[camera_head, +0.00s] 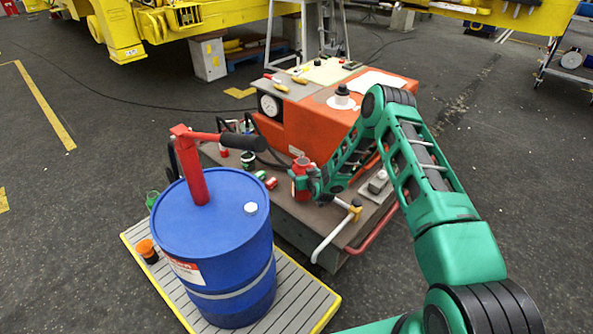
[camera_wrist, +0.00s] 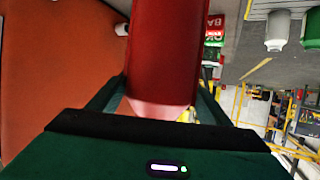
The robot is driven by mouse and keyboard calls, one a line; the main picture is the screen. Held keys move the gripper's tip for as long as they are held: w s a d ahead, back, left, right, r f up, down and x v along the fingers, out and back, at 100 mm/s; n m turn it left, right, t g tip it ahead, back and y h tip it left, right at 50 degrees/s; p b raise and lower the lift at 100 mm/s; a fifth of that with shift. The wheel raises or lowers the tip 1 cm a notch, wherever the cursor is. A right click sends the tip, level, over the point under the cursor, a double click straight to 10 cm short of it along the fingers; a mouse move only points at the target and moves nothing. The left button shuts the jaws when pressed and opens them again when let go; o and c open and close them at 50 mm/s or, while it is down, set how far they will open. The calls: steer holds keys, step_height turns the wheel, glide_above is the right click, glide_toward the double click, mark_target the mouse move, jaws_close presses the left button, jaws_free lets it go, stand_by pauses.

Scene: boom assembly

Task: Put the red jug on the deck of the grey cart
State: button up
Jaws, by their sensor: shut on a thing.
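The red jug (camera_head: 300,174) is at the middle of the head view, over the grey cart's deck (camera_head: 290,205) and in front of the orange machine housing. My gripper (camera_head: 306,184) is shut on the jug, reaching in from the right. In the wrist view the jug (camera_wrist: 165,60) fills the upper middle between my fingers. I cannot tell whether the jug's base touches the deck. Part of the jug is hidden by my gripper.
The orange housing (camera_head: 300,125) stands behind the jug. Small cans, including a green one (camera_head: 248,160), lie left of it. A blue drum (camera_head: 215,240) with a red pump (camera_head: 192,165) stands at the left.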

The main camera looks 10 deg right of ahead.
steer(key=shift+w+f, duration=0.1)
steer(key=shift+f, duration=1.8)
steer(key=o, duration=2.1)
steer(key=shift+f, duration=0.1)
steer(key=shift+c, duration=0.2)
steer(key=shift+s, duration=0.2)
